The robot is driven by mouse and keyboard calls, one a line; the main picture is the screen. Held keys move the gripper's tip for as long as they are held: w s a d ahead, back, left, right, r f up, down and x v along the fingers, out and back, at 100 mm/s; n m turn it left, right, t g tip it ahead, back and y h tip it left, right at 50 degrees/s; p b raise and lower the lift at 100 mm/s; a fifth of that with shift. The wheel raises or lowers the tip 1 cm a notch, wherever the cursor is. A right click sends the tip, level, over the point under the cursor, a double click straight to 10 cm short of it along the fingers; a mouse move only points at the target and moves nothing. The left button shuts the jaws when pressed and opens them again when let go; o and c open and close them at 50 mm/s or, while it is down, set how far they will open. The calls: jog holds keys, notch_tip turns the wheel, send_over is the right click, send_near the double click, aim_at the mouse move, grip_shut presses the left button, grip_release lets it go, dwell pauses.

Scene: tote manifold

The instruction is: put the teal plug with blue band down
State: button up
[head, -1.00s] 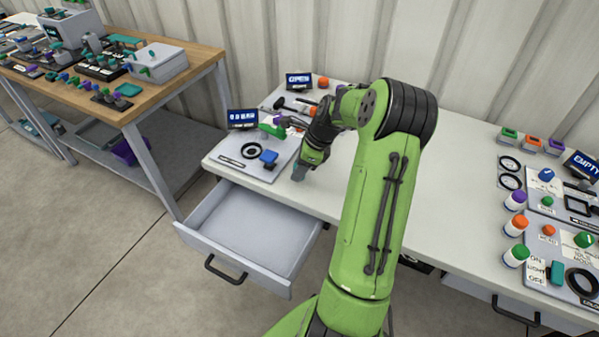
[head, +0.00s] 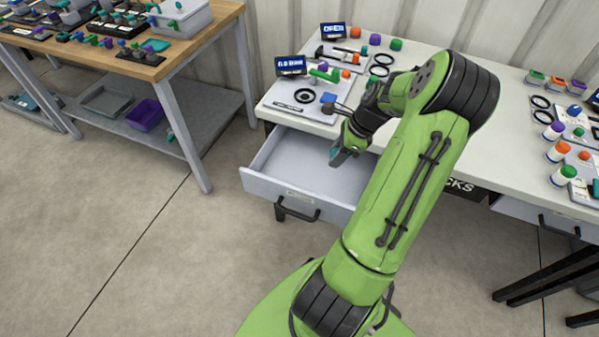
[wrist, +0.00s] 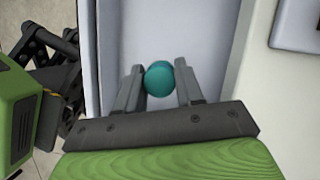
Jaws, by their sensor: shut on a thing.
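My gripper (wrist: 160,88) is shut on the teal plug (wrist: 159,78), whose round teal end shows between the two fingers in the wrist view. Its blue band is not visible there. In the head view my gripper (head: 341,158) points down over the open drawer (head: 262,181) of the white bench. Whether the plug is below the drawer's rim cannot be told. The drawer's pale floor lies behind the plug in the wrist view (wrist: 120,30) and looks empty where it shows.
A panel (head: 287,108) with a black ring, a blue part and a small display stands on the bench behind the drawer. A wooden table (head: 150,65) with crowded trays stands at the left.

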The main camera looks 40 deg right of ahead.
aim_at(329, 183)
jog(key=f+b, duration=0.2)
jog(key=f, duration=0.3)
jog(key=f+b, duration=0.2)
jog(key=f, duration=0.3)
jog(key=shift+s+d+f, duration=0.15)
jog(key=shift+d+f, duration=0.05)
jog(key=shift+f, duration=0.1)
jog(key=shift+r, duration=0.15)
jog(key=o, duration=1.1)
